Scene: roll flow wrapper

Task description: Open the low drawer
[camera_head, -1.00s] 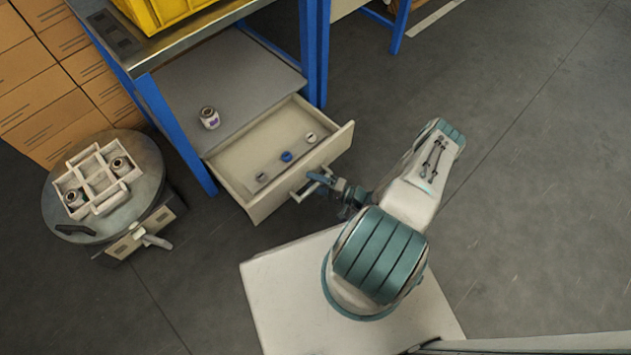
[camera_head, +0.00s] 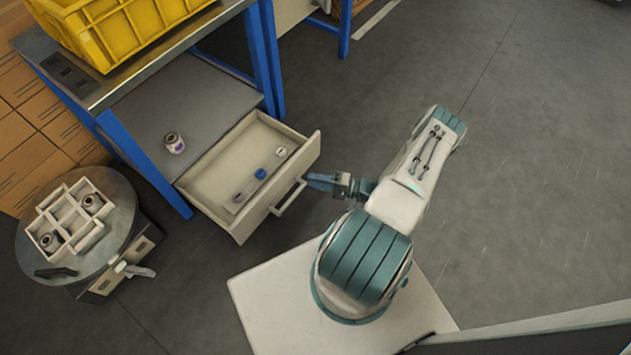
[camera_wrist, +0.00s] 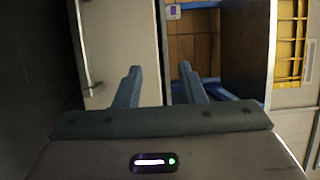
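The low drawer (camera_head: 203,188) is pulled out under the blue-framed bench in the head view, with several small items inside, one of them blue. Its bar handle (camera_head: 288,197) is on the pale front panel. My gripper (camera_head: 312,181) is just right of the handle and apart from it. In the wrist view the two blue fingers (camera_wrist: 160,75) are spread with nothing between them. The pale drawer front (camera_wrist: 118,40) shows there, with the handle (camera_wrist: 90,75) left of the fingers.
A small jar (camera_head: 174,143) stands on the grey surface (camera_head: 205,95) beside the drawer. A yellow crate (camera_head: 120,30) is on the bench top. A round stand (camera_head: 120,190) with a white divided tray (camera_head: 88,238) is at left. The floor at right is clear.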

